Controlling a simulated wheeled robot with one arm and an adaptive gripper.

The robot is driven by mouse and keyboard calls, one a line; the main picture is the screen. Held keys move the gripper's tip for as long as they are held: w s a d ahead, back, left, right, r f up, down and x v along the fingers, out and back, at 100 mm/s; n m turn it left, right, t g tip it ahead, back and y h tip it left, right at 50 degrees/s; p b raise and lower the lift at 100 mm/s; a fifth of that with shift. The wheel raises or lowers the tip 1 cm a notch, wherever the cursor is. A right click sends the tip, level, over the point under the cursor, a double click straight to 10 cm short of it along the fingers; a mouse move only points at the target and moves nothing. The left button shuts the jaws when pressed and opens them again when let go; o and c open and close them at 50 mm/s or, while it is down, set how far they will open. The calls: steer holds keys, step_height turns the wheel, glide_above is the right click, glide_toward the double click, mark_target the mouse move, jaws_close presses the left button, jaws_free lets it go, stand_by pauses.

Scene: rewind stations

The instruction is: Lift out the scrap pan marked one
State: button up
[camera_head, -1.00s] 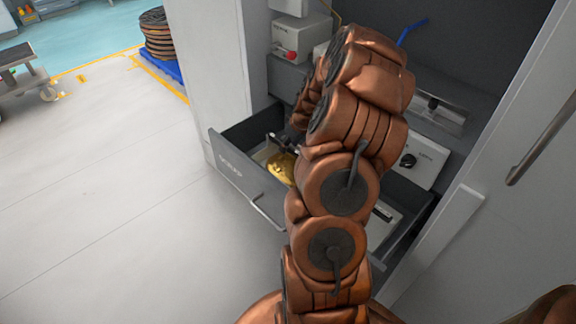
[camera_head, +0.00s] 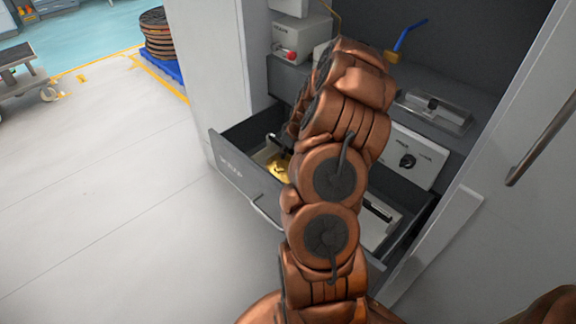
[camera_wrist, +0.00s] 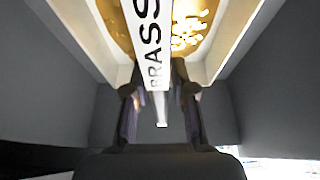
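The scrap pan marked BRASS, pale-rimmed with gold scrap (camera_head: 279,168), sits in the left part of the open drawer (camera_head: 238,172). In the wrist view its rim (camera_wrist: 222,48) surrounds gold shavings, and a white handle bar (camera_wrist: 153,45) lettered BRASS crosses the middle. My gripper (camera_wrist: 160,84) has its dark fingers on either side of this bar, with a slight gap showing, so it looks open around the bar. In the head view my arm hides most of the gripper and part of the pan.
A second pale pan (camera_head: 378,222) with a dark handle label lies in the drawer's right part, partly behind my arm. A control panel (camera_head: 412,160) with a black knob is behind the drawer. A cabinet wall (camera_head: 208,75) stands at the left.

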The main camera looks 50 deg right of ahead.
jaws_close()
stand_by(0.6)
